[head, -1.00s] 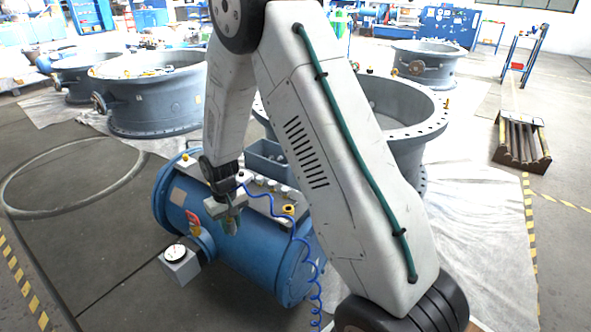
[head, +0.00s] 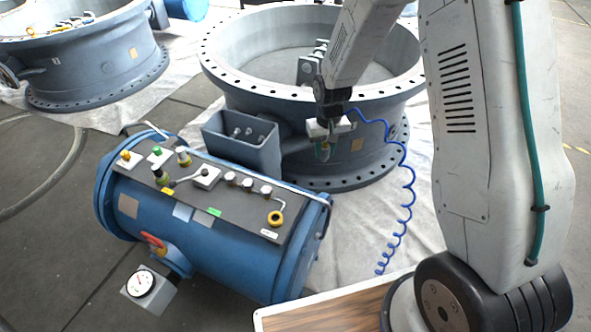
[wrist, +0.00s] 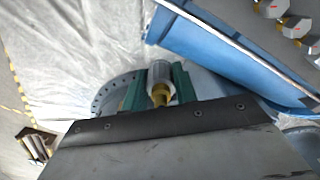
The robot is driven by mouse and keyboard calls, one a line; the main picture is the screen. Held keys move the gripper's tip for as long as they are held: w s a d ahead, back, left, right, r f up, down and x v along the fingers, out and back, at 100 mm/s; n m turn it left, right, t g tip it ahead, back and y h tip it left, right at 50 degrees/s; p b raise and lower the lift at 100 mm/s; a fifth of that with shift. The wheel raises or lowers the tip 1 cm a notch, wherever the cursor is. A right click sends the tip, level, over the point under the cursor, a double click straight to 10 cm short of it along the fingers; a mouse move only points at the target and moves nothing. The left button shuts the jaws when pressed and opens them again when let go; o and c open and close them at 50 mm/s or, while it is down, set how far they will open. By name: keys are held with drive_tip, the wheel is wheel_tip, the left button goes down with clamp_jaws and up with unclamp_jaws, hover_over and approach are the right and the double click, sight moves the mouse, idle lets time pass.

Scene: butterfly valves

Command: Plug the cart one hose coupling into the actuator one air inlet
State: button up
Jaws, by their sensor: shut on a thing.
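My gripper (head: 325,148) is shut on the hose coupling (wrist: 160,80), a silver barrel with a brass end between green finger pads in the wrist view. A coiled blue hose (head: 405,200) hangs from near the gripper down to the right of the blue cylinder. In the head view the gripper appears in front of the grey valve ring (head: 375,115), right of a blue-grey open box (head: 240,150). The gap to either cannot be judged. The coupling is too small to make out in the head view. I cannot pick out the air inlet for certain.
A blue cylinder (head: 215,245) lies at left, its dark top panel (head: 230,190) carrying knobs and fittings. A dial gauge (head: 140,283) juts from its near side. A wooden-topped surface (head: 330,310) is at the bottom. Another valve ring (head: 95,65) stands back left.

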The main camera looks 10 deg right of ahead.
drive_tip(key=s+a+r+m, duration=0.1)
drive_tip(key=s+a, duration=0.5)
drive_tip(key=a, duration=0.3)
drive_tip(key=s+a+r+m, duration=0.1)
drive_tip(key=s+a, duration=0.5)
drive_tip(key=a, duration=0.3)
drive_tip(key=shift+s+a+f, duration=0.1)
drive_tip(key=shift+s+f, duration=0.05)
drive_tip(key=shift+f, duration=3.5)
drive_tip(key=shift+s+f, duration=0.1)
drive_tip(key=shift+f, duration=0.05)
drive_tip(key=shift+f, duration=1.15)
drive_tip(key=o, duration=1.5)
drive_tip(key=shift+c, duration=0.2)
